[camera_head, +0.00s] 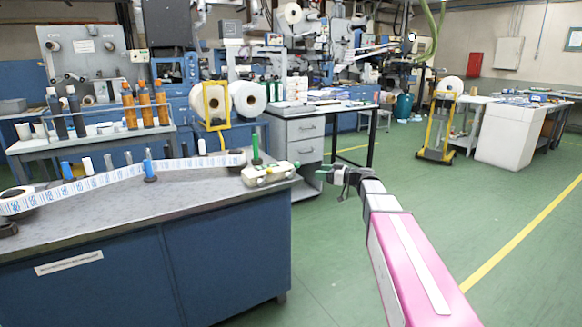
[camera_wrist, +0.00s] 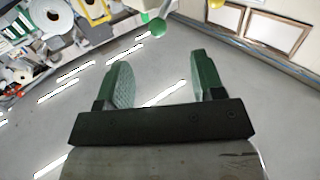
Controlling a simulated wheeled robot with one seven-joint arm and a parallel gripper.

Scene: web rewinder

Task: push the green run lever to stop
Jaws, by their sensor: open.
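The green run lever (camera_head: 255,146) stands upright on a pale control box (camera_head: 270,175) at the right end of the grey bench. My gripper (camera_head: 338,175) is to the right of the box, past the bench's edge and apart from the lever. In the wrist view my gripper (camera_wrist: 157,78) is open, with nothing between its green fingers. A round green knob (camera_wrist: 158,28) shows beyond the fingertips, near the top; I cannot tell for sure that it is the lever's end.
The bench (camera_head: 150,205) carries a printed label web (camera_head: 110,180) running past several upright posts. A grey drawer cabinet (camera_head: 299,142) and white rolls (camera_head: 249,98) stand behind it. The green floor (camera_head: 480,215) to the right is open, with a yellow stacker (camera_head: 437,125) farther back.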

